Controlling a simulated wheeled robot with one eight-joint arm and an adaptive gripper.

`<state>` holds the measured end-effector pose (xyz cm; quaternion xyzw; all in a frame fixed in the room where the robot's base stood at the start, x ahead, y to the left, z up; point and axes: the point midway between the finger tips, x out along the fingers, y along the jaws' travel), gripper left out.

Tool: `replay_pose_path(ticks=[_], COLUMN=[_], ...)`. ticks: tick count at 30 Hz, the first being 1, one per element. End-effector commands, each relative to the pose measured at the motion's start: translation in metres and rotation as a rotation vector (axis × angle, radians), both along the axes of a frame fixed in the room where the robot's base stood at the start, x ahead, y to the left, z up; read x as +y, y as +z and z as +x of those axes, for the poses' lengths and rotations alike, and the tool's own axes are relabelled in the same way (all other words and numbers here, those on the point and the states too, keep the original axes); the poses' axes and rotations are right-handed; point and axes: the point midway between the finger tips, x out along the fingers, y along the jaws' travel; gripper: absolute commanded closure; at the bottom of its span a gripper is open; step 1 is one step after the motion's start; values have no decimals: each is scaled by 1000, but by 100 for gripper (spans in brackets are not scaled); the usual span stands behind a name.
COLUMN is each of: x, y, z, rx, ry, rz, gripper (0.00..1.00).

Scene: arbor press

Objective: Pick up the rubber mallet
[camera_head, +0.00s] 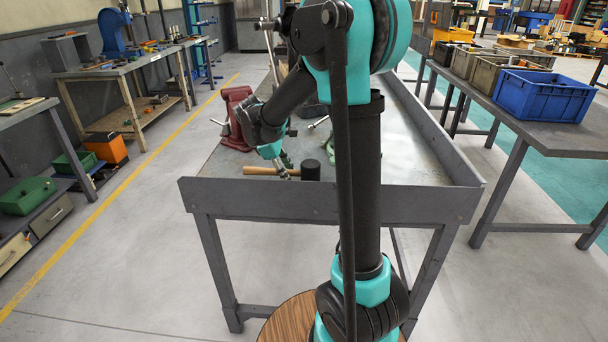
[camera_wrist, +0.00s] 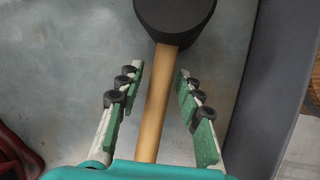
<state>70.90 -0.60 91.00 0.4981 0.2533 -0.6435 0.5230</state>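The rubber mallet lies on the grey workbench (camera_head: 225,165) near its front edge. Its black head (camera_head: 311,171) is to the right and its wooden handle (camera_head: 258,171) points left. My gripper (camera_head: 284,170) is over the handle, close to the head. In the wrist view, my gripper (camera_wrist: 160,72) is open, with one green-padded finger on each side of the wooden handle (camera_wrist: 154,112). Gaps show between the handle and both fingers. The black head (camera_wrist: 176,18) is just beyond the fingertips. I cannot tell how far the fingers are above the bench top.
A red vise (camera_head: 238,113) stands on the bench behind and left of the mallet. The bench has a raised grey edge (camera_wrist: 270,90) beside the mallet. My arm hides part of the bench. A blue crate (camera_head: 543,95) stands on another table at right.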

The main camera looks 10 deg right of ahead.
Motion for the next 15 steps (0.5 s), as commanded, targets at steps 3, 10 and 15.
replay_pose_path(ticks=[3,10,15], x=[0,0,0], y=[0,0,0], z=[0,0,0], rx=[0,0,0], ry=[0,0,0], rz=[0,0,0], gripper=[82,100,100])
